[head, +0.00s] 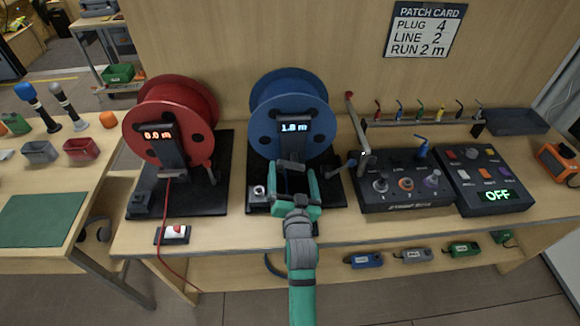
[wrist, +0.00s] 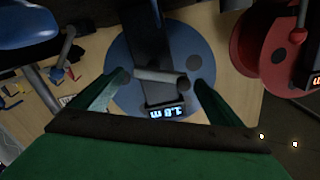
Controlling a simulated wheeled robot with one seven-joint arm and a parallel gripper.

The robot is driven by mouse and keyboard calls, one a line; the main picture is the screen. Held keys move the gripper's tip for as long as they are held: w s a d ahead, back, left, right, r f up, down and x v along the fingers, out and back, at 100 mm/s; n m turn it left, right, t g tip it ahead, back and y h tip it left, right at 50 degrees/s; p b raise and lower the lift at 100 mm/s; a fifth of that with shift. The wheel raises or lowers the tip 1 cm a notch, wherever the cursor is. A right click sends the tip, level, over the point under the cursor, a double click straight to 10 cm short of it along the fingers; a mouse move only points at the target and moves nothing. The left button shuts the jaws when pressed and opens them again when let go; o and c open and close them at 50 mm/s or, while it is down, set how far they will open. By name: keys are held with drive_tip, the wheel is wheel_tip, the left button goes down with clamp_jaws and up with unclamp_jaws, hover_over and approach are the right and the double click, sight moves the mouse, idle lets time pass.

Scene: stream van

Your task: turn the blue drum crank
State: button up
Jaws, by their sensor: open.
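The blue drum (head: 262,130) stands upright on a black base, and its display (head: 294,128) reads 1.8 m. It also fills the middle of the wrist view (wrist: 125,95), seen upside down. My gripper (head: 294,182) is open, low in front of the drum. In the wrist view a grey rod with a dark round end, apparently the crank handle (wrist: 155,75), lies between my two spread fingers. Neither finger is clearly touching it. In the head view my gripper partly hides the crank area.
A red drum (head: 180,92) reading 0.0 m stands left, its red cable hanging over the bench edge. A control box (head: 400,198) and a box showing OFF (head: 500,205) stand right. A red-tipped lever (head: 356,125) rises beside the blue drum. The patch card (head: 425,30) shows plug 4, line 2, run 2 m.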

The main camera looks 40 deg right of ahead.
sight(291, 168)
drive_tip(key=shift+x, duration=1.7)
drive_tip(key=shift+c, duration=0.3)
drive_tip(key=c, duration=1)
drive_tip(key=shift+a+f+n, duration=0.1)
drive_tip(key=shift+n, duration=0.95)
drive_tip(key=shift+f+n, duration=0.15)
drive_tip(key=shift+n, duration=0.9)
drive_tip(key=o, duration=1.1)
drive_tip(key=shift+c, duration=0.2)
